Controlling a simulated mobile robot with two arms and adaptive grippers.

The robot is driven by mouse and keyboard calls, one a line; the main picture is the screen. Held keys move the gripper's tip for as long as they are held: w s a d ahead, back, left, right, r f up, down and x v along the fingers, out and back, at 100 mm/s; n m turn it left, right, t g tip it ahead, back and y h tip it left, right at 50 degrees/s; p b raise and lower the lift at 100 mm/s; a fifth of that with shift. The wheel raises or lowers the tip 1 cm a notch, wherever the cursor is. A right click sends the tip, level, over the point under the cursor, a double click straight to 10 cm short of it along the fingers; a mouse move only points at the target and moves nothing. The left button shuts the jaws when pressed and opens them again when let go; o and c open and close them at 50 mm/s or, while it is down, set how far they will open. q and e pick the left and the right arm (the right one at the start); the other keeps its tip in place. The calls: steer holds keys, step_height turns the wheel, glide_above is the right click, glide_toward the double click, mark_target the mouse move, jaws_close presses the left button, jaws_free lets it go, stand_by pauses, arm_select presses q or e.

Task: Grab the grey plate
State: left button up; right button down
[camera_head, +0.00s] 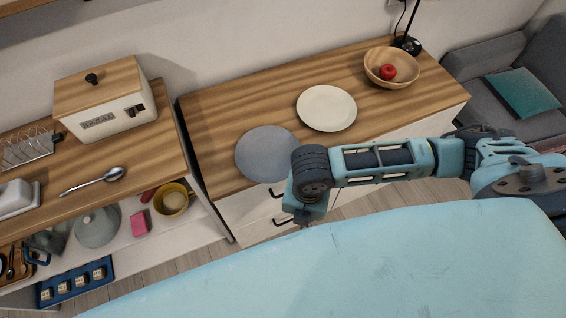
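The grey plate (265,152) lies flat on the wooden top of the middle cabinet, near its front edge. My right arm reaches in from the right, and its wrist covers the plate's right edge in the picture. My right gripper (302,216) points down at the end of that arm, in front of the cabinet's drawers. Its fingers are small and mostly hidden by the wrist, so I cannot tell if they are open or if they touch the plate. My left gripper is not in view.
A cream plate (327,108) lies right of and behind the grey one. A wooden bowl (392,67) holds a red apple (388,72). A bread box (104,98), toast rack (29,148) and spoon (92,181) are on the left counter. The cabinet top's left part is clear.

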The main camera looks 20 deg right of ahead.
steer(key=m, duration=2.9)
glide_toward(278, 178)
step_height(278, 178, down, 6)
steer(key=shift+w+r+p, duration=0.1)
steer(key=shift+w+p, duration=0.05)
steer(key=shift+p, duration=0.3)
steer(key=shift+d+f+p, duration=0.1)
steer(key=shift+f+p, duration=0.15)
steer(key=shift+p, duration=0.15)
steer(key=shift+f, duration=0.65)
